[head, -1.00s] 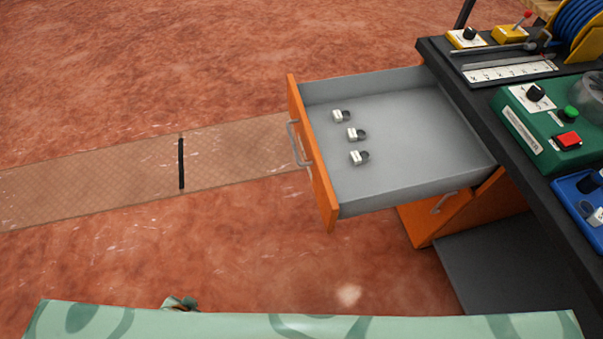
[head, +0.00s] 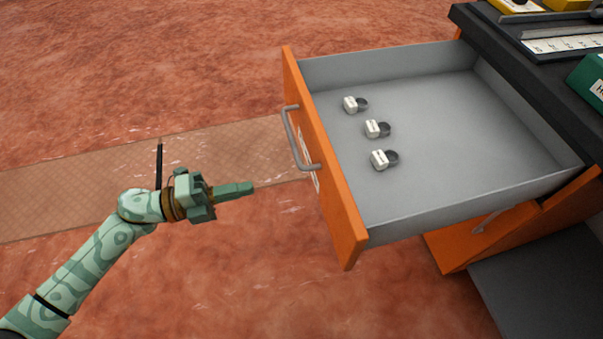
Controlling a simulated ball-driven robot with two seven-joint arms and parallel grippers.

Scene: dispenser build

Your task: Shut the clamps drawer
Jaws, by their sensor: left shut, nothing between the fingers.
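The clamps drawer (head: 322,160) has an orange front and a grey tray, and it is pulled well out from the dark bench. A grey bar handle (head: 297,140) is on its front, beside a white label that I cannot read from here. Three small white-and-grey clamps (head: 377,129) lie in a row in the tray near the front. My left gripper (head: 250,187) is shut and empty. It is to the left of the drawer front, apart from it, pointing right towards it below the handle. My right gripper is not in view.
Below is another orange drawer (head: 462,240) with a handle, looking closed. The dark bench top (head: 535,75) at right carries a ruled white strip (head: 565,44) and a green box (head: 592,82). The reddish floor left of the drawer is clear, crossed by a flat tan strip (head: 60,190).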

